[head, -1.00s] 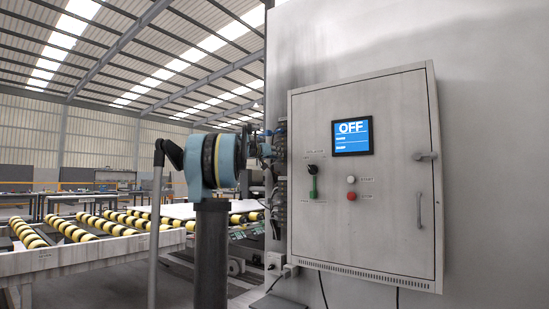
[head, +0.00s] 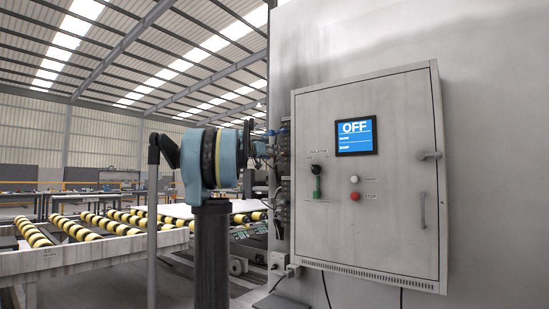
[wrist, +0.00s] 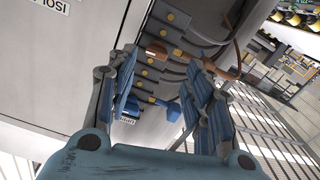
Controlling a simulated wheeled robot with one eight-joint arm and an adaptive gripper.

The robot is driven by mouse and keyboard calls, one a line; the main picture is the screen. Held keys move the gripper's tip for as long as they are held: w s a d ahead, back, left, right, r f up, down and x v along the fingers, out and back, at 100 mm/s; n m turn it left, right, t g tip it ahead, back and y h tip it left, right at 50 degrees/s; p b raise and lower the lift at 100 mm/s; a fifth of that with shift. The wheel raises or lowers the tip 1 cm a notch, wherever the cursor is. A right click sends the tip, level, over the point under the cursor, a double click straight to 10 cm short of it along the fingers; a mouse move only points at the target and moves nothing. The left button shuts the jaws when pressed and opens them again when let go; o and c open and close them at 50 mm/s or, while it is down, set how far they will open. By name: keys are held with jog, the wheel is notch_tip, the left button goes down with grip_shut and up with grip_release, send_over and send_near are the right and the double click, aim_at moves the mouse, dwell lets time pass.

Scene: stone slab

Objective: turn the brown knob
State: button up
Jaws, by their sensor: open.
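In the wrist view a brown knob-like part (wrist: 157,47) sits on a row of dark blocks with yellow spots. A second brown part, shaped like a lever (wrist: 220,63), sits to its right; I cannot tell which is the knob. My gripper (wrist: 163,62) is open, its two blue-grey fingers spread on either side of the block row, with nothing held. The first brown part shows between the fingertips; the second lies beyond the right finger. Contact cannot be seen. In the head view the gripper and knob are too small and hidden to tell apart.
Striped roller conveyors (head: 75,230) stand at left.

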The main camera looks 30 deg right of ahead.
jog(key=shift+v, duration=2.95)
jog(key=shift+w, duration=0.1)
